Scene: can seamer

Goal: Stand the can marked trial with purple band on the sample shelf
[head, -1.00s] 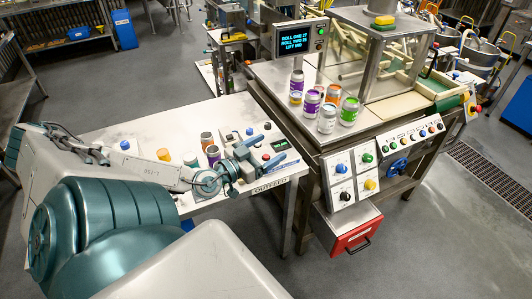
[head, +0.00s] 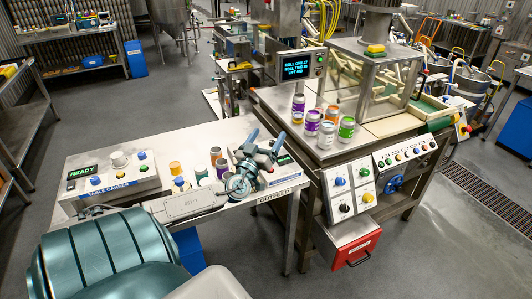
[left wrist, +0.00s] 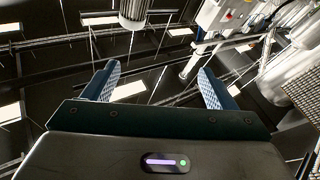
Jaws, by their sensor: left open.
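Several cans stand on the seamer's steel top in the head view. Two have purple: a back-left can (head: 298,106) and one in front of it (head: 312,123). A green can (head: 346,129), a white can (head: 326,135) and an orange-marked can (head: 333,114) stand beside them. Another purple-marked can (head: 222,168) is on the outfeed table, partly behind my left arm. The word "trial" is not legible on any can. I cannot pick out the sample shelf. My left gripper (head: 266,142) is open and empty above the outfeed table; its spread fingers show in the left wrist view (left wrist: 158,70).
The seamer has a display (head: 298,67), button panels (head: 352,190) and a red bin (head: 356,248). Grey floor is open at right front.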

